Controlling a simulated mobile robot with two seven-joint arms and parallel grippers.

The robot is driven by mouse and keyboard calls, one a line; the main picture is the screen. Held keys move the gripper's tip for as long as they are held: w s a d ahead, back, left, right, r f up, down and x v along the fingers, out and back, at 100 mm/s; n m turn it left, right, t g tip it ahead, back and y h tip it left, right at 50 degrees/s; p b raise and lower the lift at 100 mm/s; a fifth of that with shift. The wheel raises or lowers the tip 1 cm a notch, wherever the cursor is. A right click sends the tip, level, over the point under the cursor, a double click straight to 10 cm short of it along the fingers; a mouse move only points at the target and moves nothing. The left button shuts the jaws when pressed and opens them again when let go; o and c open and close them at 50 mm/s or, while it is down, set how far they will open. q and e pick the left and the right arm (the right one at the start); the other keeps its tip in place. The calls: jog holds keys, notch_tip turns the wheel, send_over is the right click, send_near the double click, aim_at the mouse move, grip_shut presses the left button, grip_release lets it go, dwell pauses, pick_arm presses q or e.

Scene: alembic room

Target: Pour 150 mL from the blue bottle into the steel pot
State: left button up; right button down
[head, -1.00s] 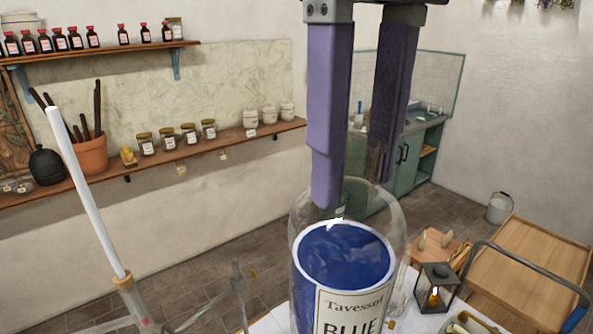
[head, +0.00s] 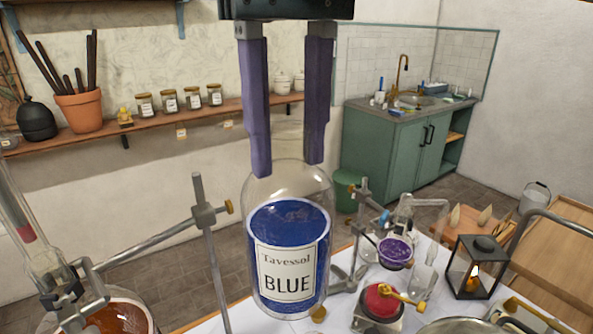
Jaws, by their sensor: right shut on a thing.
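The blue bottle (head: 287,258) is clear glass, with blue liquid and a label reading "Tavessol BLUE". It is upright in the middle of the head view, in front of the bench. My right gripper (head: 286,166) comes down from above, with its two purple fingers shut on the bottle's neck. A round shiny metal rim (head: 460,325), which looks like the steel pot, is cut off by the bottom edge, right of the bottle. Its inside is mostly out of frame. My left gripper is not in view.
A metal clamp stand (head: 207,235) and an orange-filled flask (head: 118,318) are left of the bottle. Right of it are a red-topped burner (head: 381,302), a purple-filled dish (head: 395,251) and a black lantern (head: 477,265). The bench (head: 250,322) is crowded.

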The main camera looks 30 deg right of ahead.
jog(key=w+d+f+m+p, duration=0.2)
jog(key=w+f+m+p, duration=0.1)
jog(key=f, duration=0.3)
jog(key=w+d+f+m+p, duration=0.1)
jog(key=w+f+m+p, duration=0.2)
jog(key=f, duration=0.4)
pick_arm(q)
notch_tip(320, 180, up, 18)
jog(key=p, duration=1.3)
pick_arm(e)
jog(key=s+d+f+m, duration=0.2)
jog(key=s+d+f, duration=0.1)
jog(key=s+d, duration=0.4)
jog(key=s+d+f+m, duration=0.2)
jog(key=s+d+f, duration=0.2)
jog(key=s+d, duration=0.2)
jog(key=shift+s+d, duration=0.35)
jog(key=shift+s, duration=0.7)
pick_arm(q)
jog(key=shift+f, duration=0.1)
pick_arm(e)
jog(key=shift+a, duration=0.1)
